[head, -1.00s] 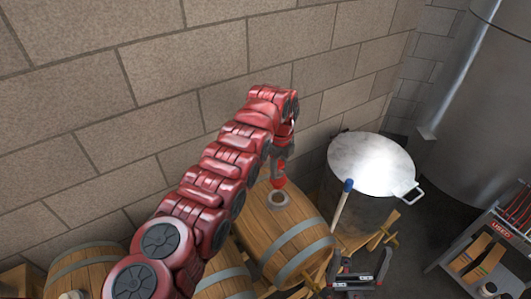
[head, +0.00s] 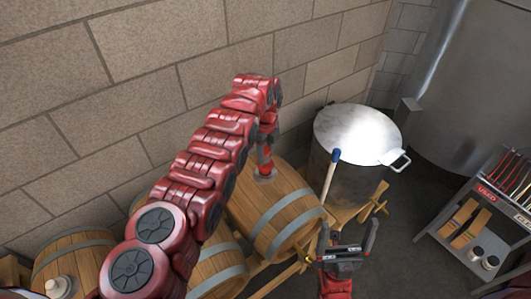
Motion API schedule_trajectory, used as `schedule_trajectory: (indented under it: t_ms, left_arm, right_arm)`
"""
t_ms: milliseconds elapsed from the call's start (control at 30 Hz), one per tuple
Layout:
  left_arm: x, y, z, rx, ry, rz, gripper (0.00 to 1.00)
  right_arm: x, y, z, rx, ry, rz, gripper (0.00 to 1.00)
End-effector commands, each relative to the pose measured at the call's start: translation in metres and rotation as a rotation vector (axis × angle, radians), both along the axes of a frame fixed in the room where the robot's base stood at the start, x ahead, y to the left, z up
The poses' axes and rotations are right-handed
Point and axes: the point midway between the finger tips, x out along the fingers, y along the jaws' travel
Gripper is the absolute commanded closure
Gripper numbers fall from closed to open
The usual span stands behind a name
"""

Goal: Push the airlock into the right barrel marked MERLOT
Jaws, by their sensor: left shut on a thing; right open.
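The right barrel (head: 285,222) is wooden with grey hoops and lies on its side near the wall. No MERLOT marking is readable from here. My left gripper (head: 265,172) points straight down and is at the light round bung spot on top of this barrel. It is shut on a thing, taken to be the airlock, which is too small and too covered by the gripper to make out. How deep it sits in the barrel cannot be told. My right gripper (head: 347,240) is open and empty, in front of and to the right of the barrel.
A steel pot (head: 357,125) stands behind right, with a blue-tipped wooden stick (head: 331,176) leaning in front of it. More barrels lie left, one (head: 75,248) with a white fitting (head: 58,287) on it. A brick wall closes the back.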

Motion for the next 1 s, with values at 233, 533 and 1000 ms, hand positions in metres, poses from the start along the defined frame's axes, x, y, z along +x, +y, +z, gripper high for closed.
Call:
schedule_trajectory:
  t_ms: [233,533,1000]
  left_arm:
    - [0.0001,0.0001,-0.0003,0.0,0.0,0.0,1.0]
    - [0.0001,0.0002,-0.0003,0.0,0.0,0.0,1.0]
    - [0.0005,0.001,-0.0006,0.0,0.0,0.001,1.0]
  right_arm:
    - [0.0,0.0,-0.0008,0.0,0.0,0.0,0.0]
    - [-0.0001,0.0001,-0.0009,0.0,0.0,0.0,0.0]
    - [0.0,-0.0001,-0.0092,0.0,0.0,0.0,0.0]
